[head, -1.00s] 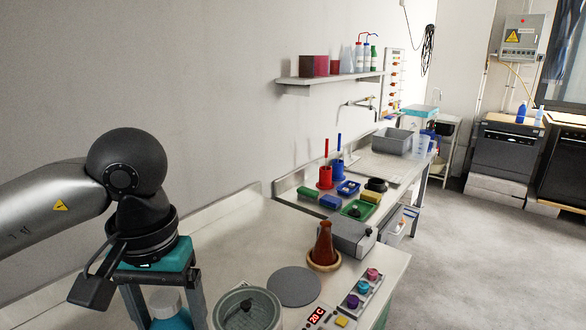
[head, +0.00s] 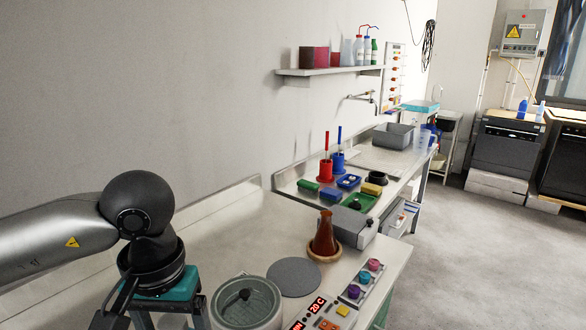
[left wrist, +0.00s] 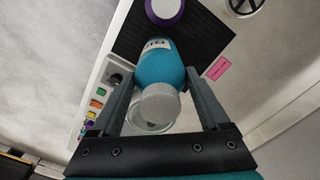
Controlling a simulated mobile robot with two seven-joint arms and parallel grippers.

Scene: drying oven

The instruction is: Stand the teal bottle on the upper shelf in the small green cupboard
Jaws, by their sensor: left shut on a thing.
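The teal bottle (left wrist: 160,62) shows in the left wrist view, with a grey cap toward the camera and a white label on its far part. My left gripper (left wrist: 163,95) is shut on it, with a finger along each side. In the head view my left gripper (head: 165,318) is at the bottom edge, left of the grey lidded pot, and the bottle cannot be made out there. The small green cupboard cannot be clearly identified; only a sliver of green surface (head: 380,314) shows below the bench edge. My right gripper is in neither view.
A lidded pot (head: 246,304), a grey disc (head: 294,277) and a brown flask (head: 324,236) stand on the near bench. A 20 C display panel (head: 318,306) is at the front. A black mat (left wrist: 125,35) lies beyond the bottle. The bench's back left is clear.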

